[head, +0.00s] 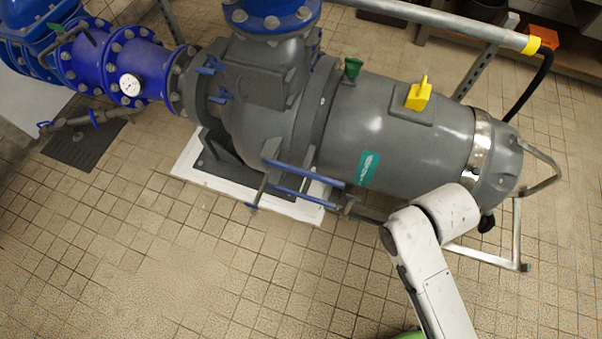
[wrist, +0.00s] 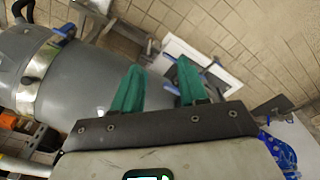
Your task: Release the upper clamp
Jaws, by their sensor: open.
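Two short blue levers sit on the grey pump's left flange, an upper one (head: 210,68) and a lower one (head: 221,97). Two long blue bars, an upper one (head: 302,172) and a lower one (head: 306,198), stick out low on the pump's near side. I cannot tell which of these is the upper clamp. My gripper (wrist: 160,76) shows in the wrist view with two green fingers apart and nothing between them. It is over the side of the grey pump body (wrist: 85,80). In the head view I cannot make out my gripper.
The grey pump (head: 400,140) lies on a white-edged plinth (head: 190,160). A metal rail (head: 520,235) surrounds its right end. Blue pipes (head: 85,60) with a gauge (head: 130,84) join at the left. A yellow lever (head: 418,94) stands on top. The tiled floor in front is clear.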

